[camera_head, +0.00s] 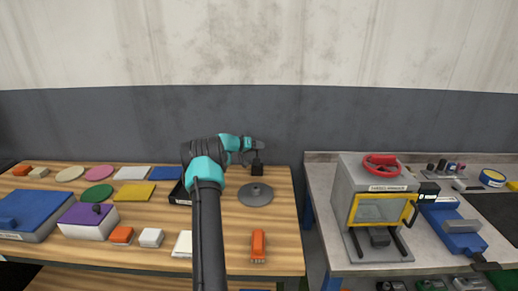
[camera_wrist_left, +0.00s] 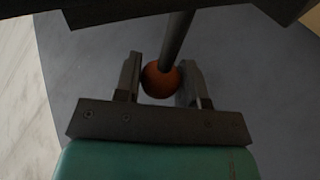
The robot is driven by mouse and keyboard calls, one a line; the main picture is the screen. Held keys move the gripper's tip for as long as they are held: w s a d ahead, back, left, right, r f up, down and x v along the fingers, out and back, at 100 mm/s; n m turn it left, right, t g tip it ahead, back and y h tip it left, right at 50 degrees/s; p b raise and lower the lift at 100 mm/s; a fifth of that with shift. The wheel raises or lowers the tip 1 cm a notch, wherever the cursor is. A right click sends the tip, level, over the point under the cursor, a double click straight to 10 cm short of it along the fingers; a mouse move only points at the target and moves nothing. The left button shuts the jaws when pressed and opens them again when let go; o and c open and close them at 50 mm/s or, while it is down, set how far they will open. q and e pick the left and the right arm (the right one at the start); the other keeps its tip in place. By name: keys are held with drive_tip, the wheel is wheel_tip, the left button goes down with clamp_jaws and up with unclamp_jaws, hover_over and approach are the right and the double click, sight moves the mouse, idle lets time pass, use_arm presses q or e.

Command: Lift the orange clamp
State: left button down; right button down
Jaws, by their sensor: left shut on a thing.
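My left gripper (camera_head: 257,163) is raised above the back right part of the wooden table, over a grey disc. In the left wrist view, its two dark fingers (camera_wrist_left: 160,85) are closed around a rounded orange part (camera_wrist_left: 160,80), which I take to be the orange clamp. A dark rod runs across the top of this part, and the rest of it is hidden. In the head view the held part cannot be made out behind the dark fingers. My right gripper is not in view.
A grey disc with a raised centre (camera_head: 255,195) lies below the gripper. A separate orange piece (camera_head: 258,246) lies nearer the front. Coloured plates and blocks fill the table's left. A grey machine with a yellow-framed door (camera_head: 382,207) stands on the right bench, beyond a gap.

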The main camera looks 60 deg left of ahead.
use_arm(q)
drive_tip(key=shift+f, duration=0.15)
drive_tip(key=c, duration=0.7)
unclamp_jaws()
drive_tip(key=shift+s, duration=0.1)
drive_tip(key=v, duration=1.7)
drive_tip(key=shift+a+r, duration=0.1)
drive_tip(key=shift+r, duration=0.1)
